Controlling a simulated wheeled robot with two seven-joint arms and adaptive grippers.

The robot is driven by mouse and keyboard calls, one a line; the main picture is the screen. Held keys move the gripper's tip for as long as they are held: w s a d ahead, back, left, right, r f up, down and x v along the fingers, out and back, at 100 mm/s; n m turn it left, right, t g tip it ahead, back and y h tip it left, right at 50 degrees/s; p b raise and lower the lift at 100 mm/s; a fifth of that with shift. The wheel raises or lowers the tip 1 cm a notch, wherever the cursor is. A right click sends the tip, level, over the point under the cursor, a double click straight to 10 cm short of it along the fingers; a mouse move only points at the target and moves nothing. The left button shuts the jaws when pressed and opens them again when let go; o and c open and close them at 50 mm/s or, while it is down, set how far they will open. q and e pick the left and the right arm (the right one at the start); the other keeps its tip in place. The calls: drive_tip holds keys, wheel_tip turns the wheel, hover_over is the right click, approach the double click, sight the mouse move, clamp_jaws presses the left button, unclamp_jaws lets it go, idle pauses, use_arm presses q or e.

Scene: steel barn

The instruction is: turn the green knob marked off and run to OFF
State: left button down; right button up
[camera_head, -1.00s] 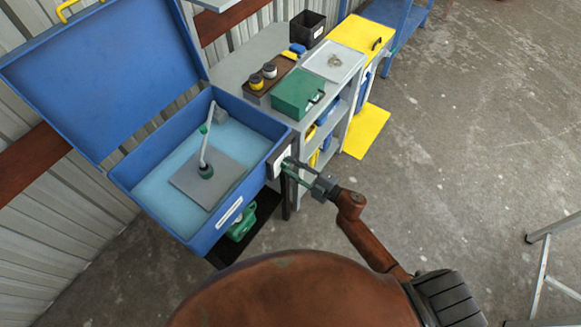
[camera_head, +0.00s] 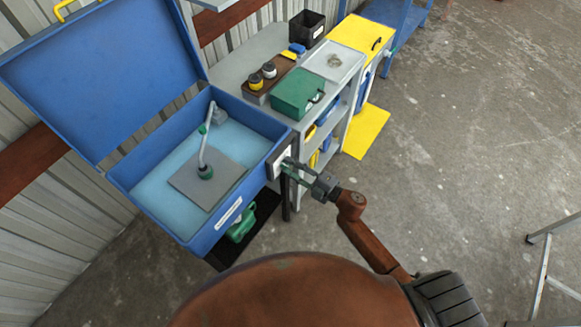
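The blue parts washer (camera_head: 222,222) stands at the left with its lid (camera_head: 100,75) raised. A pale switch plate (camera_head: 279,163) sits on its right side wall. A green knob (camera_head: 287,166) shows in part at this plate, between or just behind my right gripper's fingertips. The marks on the plate are too small to read. My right gripper (camera_head: 290,170) reaches in from the right with its fingers at the knob. I cannot tell whether the fingers are closed on the knob or only around it. My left gripper is not in view.
A grey bench (camera_head: 240,62) behind the washer holds a green box (camera_head: 298,92), a grey tray (camera_head: 335,60) and a black bin (camera_head: 307,27). A yellow cabinet (camera_head: 358,35) stands beyond. A green can (camera_head: 241,227) is under the washer.

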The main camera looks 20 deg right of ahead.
drive_tip(key=o, duration=0.3)
drive_tip(key=shift+o, duration=0.2)
drive_tip(key=shift+s+d, duration=0.1)
drive_tip(key=v, duration=1.1)
drive_tip(key=shift+s+d, duration=0.25)
drive_tip(key=shift+s, duration=0.05)
